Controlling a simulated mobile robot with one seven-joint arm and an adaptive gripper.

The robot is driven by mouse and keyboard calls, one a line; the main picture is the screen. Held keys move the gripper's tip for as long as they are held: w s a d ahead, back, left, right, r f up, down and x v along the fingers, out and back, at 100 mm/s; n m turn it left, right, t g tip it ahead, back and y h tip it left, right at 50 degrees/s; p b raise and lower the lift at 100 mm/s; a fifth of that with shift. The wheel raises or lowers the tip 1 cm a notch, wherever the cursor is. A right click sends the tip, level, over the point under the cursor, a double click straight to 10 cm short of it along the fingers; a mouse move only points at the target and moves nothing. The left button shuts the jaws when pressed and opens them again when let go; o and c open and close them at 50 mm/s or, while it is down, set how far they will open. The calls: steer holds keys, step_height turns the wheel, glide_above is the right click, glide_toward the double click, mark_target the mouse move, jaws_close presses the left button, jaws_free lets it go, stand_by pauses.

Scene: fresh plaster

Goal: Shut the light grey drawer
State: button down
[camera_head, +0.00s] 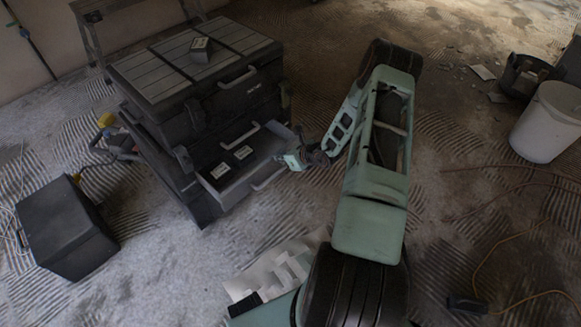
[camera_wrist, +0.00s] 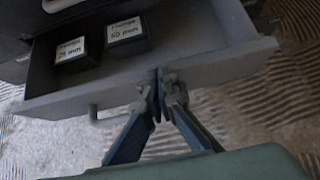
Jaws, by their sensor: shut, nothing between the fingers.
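The light grey drawer (camera_head: 229,196) is pulled out from the dark tool chest (camera_head: 172,84) in the head view. In the wrist view its front panel (camera_wrist: 220,62) crosses the picture, with a bar handle (camera_wrist: 94,113) on its outer side. My gripper also shows in the head view (camera_head: 285,161).
Another small black box (camera_head: 201,47) sits on the chest lid. A dark case (camera_head: 65,229) stands on the floor at left. A white bucket (camera_head: 547,124) and a black bucket (camera_head: 524,77) stand at right. An orange cable (camera_head: 500,245) lies on the floor.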

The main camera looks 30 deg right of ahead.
steer(key=w+a+b, duration=0.2)
steer(key=w+a, duration=0.1)
steer(key=w, duration=0.5)
steer(key=shift+w, duration=0.25)
steer(key=shift+s, duration=0.1)
